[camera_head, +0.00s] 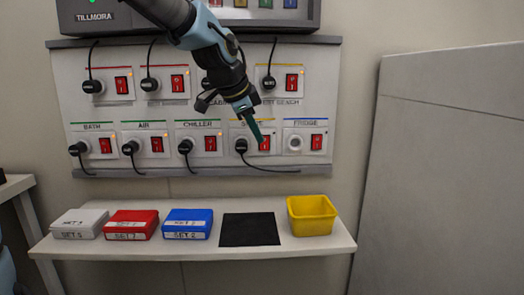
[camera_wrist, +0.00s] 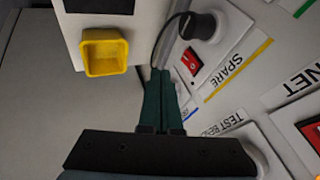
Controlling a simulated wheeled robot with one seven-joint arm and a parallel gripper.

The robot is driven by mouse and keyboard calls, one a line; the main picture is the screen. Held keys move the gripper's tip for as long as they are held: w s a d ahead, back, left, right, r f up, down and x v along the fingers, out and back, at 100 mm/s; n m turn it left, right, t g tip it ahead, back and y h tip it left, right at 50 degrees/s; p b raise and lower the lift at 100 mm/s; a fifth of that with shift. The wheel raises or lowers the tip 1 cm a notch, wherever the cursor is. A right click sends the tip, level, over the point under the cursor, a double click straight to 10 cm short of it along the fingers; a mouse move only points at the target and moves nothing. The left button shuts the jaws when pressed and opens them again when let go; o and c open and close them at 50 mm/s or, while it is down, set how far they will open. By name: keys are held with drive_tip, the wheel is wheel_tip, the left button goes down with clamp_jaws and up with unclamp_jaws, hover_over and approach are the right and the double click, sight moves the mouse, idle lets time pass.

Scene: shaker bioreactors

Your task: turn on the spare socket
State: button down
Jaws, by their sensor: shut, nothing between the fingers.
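The spare socket (camera_head: 249,126) is in the lower row of the wall panel, under a yellow strip and partly covered by my gripper. A black plug (camera_head: 241,146) sits in it, with its cord trailing right. Its red rocker switch (camera_head: 266,146) is right of the plug. My gripper (camera_head: 259,138) is shut and empty, its green fingertips at this switch. In the wrist view the closed fingers (camera_wrist: 160,75) lie beside the red switch (camera_wrist: 191,61), near the "SPARE" label (camera_wrist: 222,77). I cannot tell whether they touch it or which way the rocker is tipped.
The fridge socket (camera_head: 294,143) at right has no plug. Plugged sockets stand at left and above. Below, a shelf (camera_head: 330,243) holds three boxes, a black mat (camera_head: 249,229) and a yellow bin (camera_head: 311,215). A large grey panel (camera_head: 445,170) stands at right.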

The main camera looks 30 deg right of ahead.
sight(267, 148)
drive_tip(key=w+d+f, duration=0.4)
drive_tip(key=w, duration=0.1)
drive_tip(key=shift+f, duration=0.2)
idle(0.4)
drive_tip(key=shift+w+d+f, duration=0.1)
drive_tip(key=shift+r+p, duration=0.9)
drive_tip(key=shift+p, duration=0.05)
